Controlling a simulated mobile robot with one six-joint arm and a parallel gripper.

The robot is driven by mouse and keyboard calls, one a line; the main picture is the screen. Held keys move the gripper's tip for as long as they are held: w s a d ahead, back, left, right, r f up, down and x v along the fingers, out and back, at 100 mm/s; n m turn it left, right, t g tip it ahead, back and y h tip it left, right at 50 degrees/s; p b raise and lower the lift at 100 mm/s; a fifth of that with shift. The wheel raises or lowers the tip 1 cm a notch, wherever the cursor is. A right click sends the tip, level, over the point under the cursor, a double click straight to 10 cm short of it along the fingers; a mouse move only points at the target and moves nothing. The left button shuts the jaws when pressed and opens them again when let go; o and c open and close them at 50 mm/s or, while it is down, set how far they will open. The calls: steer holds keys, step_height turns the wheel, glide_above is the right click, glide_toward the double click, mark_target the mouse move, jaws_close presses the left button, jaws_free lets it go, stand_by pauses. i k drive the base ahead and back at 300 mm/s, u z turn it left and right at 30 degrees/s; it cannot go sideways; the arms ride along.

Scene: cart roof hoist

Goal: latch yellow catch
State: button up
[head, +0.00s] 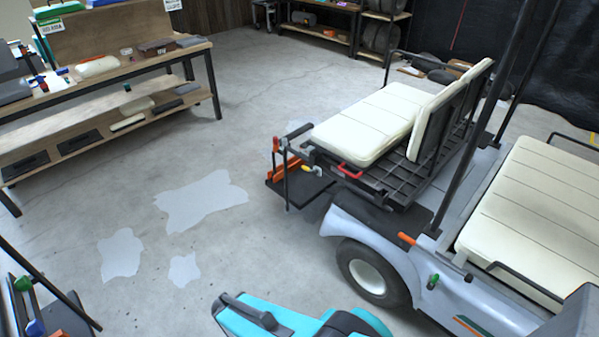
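A small yellow piece (306,168), which looks like the yellow catch, sits at the near rear corner of the cart's rear deck, beside the left end of a red handle (350,172). It is too small to tell whether it is open or latched. The cart (376,217) stands on the right with a cream rear seat (368,128). Teal and dark parts of my own arm show at the bottom centre, well below and apart from the yellow piece. I cannot make out my gripper's fingers in this view.
An orange piece (407,239) and a green knob (433,281) are on the cart's side. A red-topped post (277,150) and orange bars (291,170) stand by the rear corner. A workbench (150,62) is at upper left. The floor (150,170) between is clear.

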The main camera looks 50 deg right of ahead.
mark_target(309, 170)
steer(key=z, duration=0.1)
steer(key=i, duration=0.95)
steer(key=u, duration=0.05)
